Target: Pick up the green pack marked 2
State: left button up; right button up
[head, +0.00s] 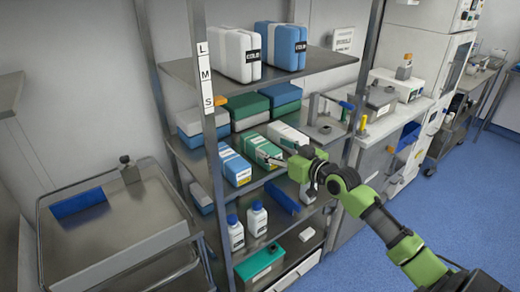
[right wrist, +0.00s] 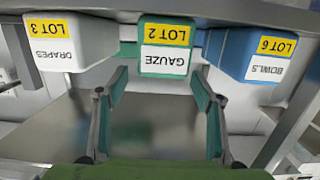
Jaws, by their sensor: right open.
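The green pack marked LOT 2 GAUZE (right wrist: 165,45) shows upside down in the right wrist view, straight ahead between my fingers' tips. In the head view this green-and-white pack (head: 257,146) lies on the middle shelf, between a blue pack and a white pack. My right gripper (head: 268,158) is at the front of the pack, open and empty. In the right wrist view its two fingers (right wrist: 160,78) stand apart, one towards each side of the pack's front. I cannot tell whether they touch it. My left gripper is not in view.
A white pack marked LOT 3 DRAPES (right wrist: 70,42) and a blue pack marked LOT 6 BOWLS (right wrist: 250,52) flank it closely. A shelf post (head: 215,150) stands left. Bottles (head: 257,218) stand on the shelf below. A metal cart (head: 130,262) is at the left.

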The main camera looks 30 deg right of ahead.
aim_at(263, 144)
jog(key=w, duration=0.2)
jog(key=w+f+p, duration=0.1)
jog(key=w, duration=0.4)
jog(key=shift+a+f, duration=0.2)
jog(key=shift+a, duration=0.2)
jog(key=c, duration=1.4)
